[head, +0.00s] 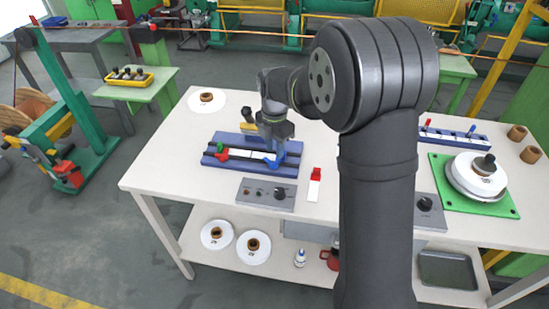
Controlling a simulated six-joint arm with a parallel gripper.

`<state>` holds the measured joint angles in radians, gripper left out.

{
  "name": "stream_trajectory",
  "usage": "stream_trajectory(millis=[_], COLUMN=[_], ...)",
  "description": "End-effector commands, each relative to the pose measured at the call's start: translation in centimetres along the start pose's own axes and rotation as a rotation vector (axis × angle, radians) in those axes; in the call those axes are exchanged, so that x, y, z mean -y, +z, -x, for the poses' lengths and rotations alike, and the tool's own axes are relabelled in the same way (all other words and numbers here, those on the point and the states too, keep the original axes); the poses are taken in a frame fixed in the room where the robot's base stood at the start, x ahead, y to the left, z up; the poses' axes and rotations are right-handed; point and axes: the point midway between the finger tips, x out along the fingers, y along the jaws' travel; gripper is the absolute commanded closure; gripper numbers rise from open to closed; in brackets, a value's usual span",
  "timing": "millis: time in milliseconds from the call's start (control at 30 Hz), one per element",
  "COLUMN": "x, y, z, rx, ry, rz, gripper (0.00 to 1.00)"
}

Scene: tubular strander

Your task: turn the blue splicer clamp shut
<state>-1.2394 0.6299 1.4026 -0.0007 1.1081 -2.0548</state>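The splicer is a blue block (256,170) with white strips on the white table. Its blue clamp (275,161) is at the right end, directly below my gripper. A red clamp (222,155) and a green part (219,147) sit at its left end. My gripper (277,143) points down over the right side of the splicer, close to the blue clamp. The fingertips are small and dark here, so I cannot tell whether they touch the clamp or how far apart they are. Part of the clamp is hidden behind the gripper.
A grey control box (265,193) sits in front of the splicer, with a red-topped white item (315,184) to its right. My arm blocks the table's middle right. A green plate (474,186) with white discs lies at far right. The table's left front is clear.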

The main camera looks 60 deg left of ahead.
Motion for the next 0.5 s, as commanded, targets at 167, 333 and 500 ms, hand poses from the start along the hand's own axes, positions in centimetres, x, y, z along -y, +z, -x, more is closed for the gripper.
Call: stream_trajectory(millis=[167, 333, 500], x=[0.0, 0.0, 0.0], y=[0.0, 0.0, 0.0], z=[-3.1, -4.6, -4.9], rx=[-0.001, 0.000, 0.001], ry=[-0.002, -0.001, 0.001], rz=[-0.001, -0.001, -0.001], gripper=[0.71, 0.71, 0.71])
